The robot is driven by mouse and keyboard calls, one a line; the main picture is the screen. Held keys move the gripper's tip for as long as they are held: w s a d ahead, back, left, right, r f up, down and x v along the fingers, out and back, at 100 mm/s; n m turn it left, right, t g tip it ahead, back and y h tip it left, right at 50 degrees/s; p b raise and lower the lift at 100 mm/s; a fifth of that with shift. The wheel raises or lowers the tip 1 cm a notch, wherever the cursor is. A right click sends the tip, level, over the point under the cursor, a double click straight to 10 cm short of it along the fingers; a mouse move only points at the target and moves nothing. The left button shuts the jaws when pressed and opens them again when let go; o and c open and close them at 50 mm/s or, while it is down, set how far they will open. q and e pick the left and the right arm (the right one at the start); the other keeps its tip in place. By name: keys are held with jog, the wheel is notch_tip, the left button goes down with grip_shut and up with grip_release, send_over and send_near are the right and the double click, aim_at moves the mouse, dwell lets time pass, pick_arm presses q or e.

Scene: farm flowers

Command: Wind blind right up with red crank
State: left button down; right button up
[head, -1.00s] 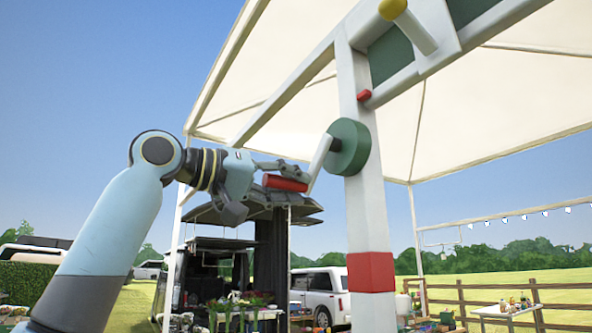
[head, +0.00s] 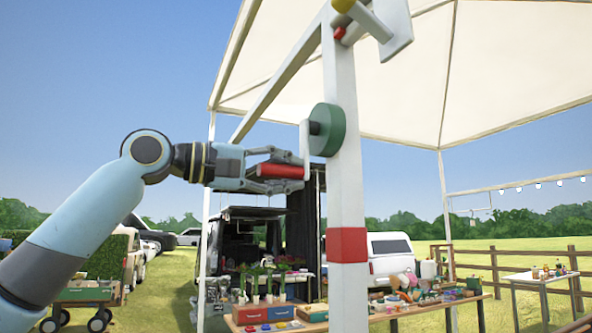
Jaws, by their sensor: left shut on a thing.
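The red crank handle (head: 280,170) sticks out to the left from the lower end of a white crank arm (head: 305,142). That arm hangs straight down from the hub of a green drum (head: 328,130) on the white post. My left gripper (head: 284,171) reaches in level from the left, its fingers shut around the red handle. The blind's green sheet does not show. At the top of the post are a white plate (head: 398,32), a yellow knob (head: 343,5) and a small red piece (head: 340,33). My right gripper is not in view.
The white post (head: 346,200) with a red band (head: 347,245) stands just right of the crank under a cream canopy (head: 440,80). A table with crates (head: 281,312) and goods is below. Open air lies around my left arm.

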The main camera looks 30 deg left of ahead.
pick_arm(q)
jog(key=shift+s+d+f, duration=0.1)
jog(key=shift+d+f, duration=0.05)
jog(key=shift+f, duration=0.05)
dwell(0.3)
jog(key=c, duration=1.1)
grip_release()
jog(key=shift+s+d+r, duration=0.1)
